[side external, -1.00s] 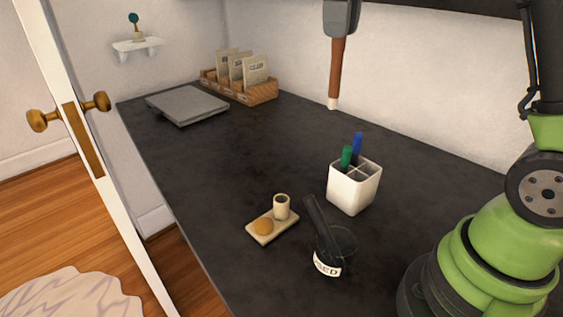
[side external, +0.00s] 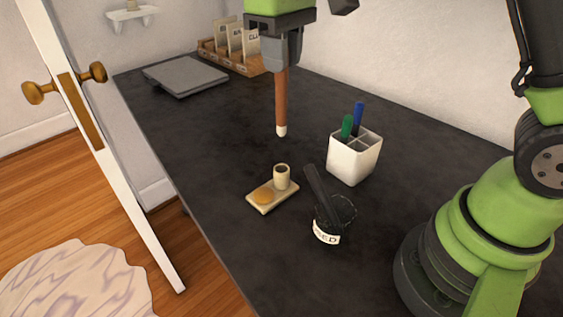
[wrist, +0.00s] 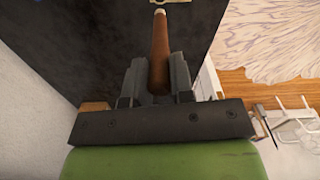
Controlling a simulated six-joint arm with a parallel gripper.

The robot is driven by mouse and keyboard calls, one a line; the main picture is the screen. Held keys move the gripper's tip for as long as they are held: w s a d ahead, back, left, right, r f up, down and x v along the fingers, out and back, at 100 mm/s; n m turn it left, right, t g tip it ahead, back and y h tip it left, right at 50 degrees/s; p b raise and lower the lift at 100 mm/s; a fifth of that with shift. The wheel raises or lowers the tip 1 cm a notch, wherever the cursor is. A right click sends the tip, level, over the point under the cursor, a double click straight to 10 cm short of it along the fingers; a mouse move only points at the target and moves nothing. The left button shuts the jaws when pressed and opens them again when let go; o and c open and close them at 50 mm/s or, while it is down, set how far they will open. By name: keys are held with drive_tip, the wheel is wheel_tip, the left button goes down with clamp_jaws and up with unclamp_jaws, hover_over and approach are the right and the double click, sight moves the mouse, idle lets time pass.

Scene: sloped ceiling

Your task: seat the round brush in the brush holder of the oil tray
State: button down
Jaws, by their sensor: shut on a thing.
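My gripper (side external: 283,60) is shut on the round brush (side external: 282,103), which has a brown handle and a white tip. The brush hangs nearly upright, tip down, above the counter. In the wrist view the brush (wrist: 160,50) stands out between the jaws (wrist: 157,83). The oil tray (side external: 263,206) is a small cream tray below and slightly left of the brush tip. An orange-yellow round thing lies on its left part. The brush holder (side external: 282,178), a cream cup with a dark opening, stands at its back right. The brush tip is above the holder and apart from it.
A white divided cup (side external: 352,163) with a green and a blue pen stands right of the tray. A dark labelled jar (side external: 327,234) with a dark stick leaning out stands close in front. A grey slab (side external: 186,76) and a box of packets (side external: 232,59) are at the back.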

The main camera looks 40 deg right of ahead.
sight(281, 124)
wheel_tip(281, 124, down, 12)
drive_tip(key=shift+f, duration=0.25)
idle(0.3)
drive_tip(key=c, duration=1)
unclamp_jaws()
drive_tip(key=shift+f, duration=0.15)
wheel_tip(281, 124, up, 12)
drive_tip(key=shift+r, duration=0.25)
drive_tip(key=s+r+m+t, duration=0.1)
drive_tip(key=s+t, duration=0.1)
drive_tip(key=s, duration=0.4)
drive_tip(key=s+d+r+m+t+y, duration=0.1)
drive_tip(key=s+r+m+t, duration=0.1)
drive_tip(key=s, duration=0.5)
drive_tip(key=s+d+r+m+t+y, duration=0.1)
drive_tip(key=s+r+m+t, duration=0.1)
drive_tip(key=s, duration=0.4)
drive_tip(key=shift+s+r+t, duration=0.15)
drive_tip(key=shift+t, duration=0.45)
